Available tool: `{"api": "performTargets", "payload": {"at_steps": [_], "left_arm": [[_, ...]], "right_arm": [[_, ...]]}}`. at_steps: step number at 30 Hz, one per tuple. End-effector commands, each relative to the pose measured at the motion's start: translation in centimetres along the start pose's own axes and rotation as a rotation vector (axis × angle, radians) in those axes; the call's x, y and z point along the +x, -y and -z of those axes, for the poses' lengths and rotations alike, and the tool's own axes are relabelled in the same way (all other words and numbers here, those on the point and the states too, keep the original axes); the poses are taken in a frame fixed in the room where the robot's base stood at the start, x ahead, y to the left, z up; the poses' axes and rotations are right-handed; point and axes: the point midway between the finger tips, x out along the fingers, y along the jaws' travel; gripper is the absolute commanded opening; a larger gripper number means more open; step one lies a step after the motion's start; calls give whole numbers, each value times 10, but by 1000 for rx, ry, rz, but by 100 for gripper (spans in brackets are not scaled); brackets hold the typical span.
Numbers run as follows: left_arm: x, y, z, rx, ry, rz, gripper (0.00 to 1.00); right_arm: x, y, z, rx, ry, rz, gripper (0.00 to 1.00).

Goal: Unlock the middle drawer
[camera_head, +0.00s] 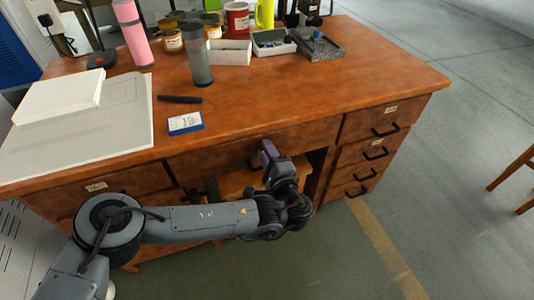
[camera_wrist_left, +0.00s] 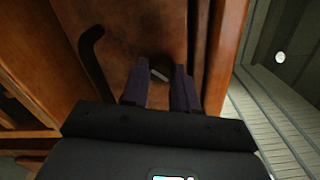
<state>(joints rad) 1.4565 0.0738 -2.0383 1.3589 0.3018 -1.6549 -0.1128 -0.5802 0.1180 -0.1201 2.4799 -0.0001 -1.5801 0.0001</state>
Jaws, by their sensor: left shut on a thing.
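The middle drawer (camera_head: 215,157) is the wide wooden front under the desk top, between the left and right drawer stacks. It looks closed. My left gripper (camera_head: 266,150) is at this front, with its purple fingers pointing at the wood. In the left wrist view the gripper (camera_wrist_left: 161,78) is shut on a small key (camera_wrist_left: 160,75), of which only a pale metal glint shows between the fingertips. The fingers hide the lock, so I cannot tell how far the key is turned. A black drawer handle (camera_wrist_left: 92,58) is beside the fingers, apart from them.
The right stack has several small drawers (camera_head: 375,130) with black handles. On the desk top (camera_head: 300,90) are a blue-white card (camera_head: 186,123), a black pen (camera_head: 180,99), a grey bottle (camera_head: 198,60), trays and papers. The floor (camera_head: 440,200) at the right is clear near the desk.

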Motion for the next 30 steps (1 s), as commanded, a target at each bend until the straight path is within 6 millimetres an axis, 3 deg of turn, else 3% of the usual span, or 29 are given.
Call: {"api": "performTargets", "payload": {"at_steps": [18,30], "left_arm": [[0,-1,0,-557,0,0,0],[0,0,0,-753,0,0,0]], "right_arm": [[24,0,-8,-2,0,-1,43],[26,0,-9,-4,0,-3,43]]}}
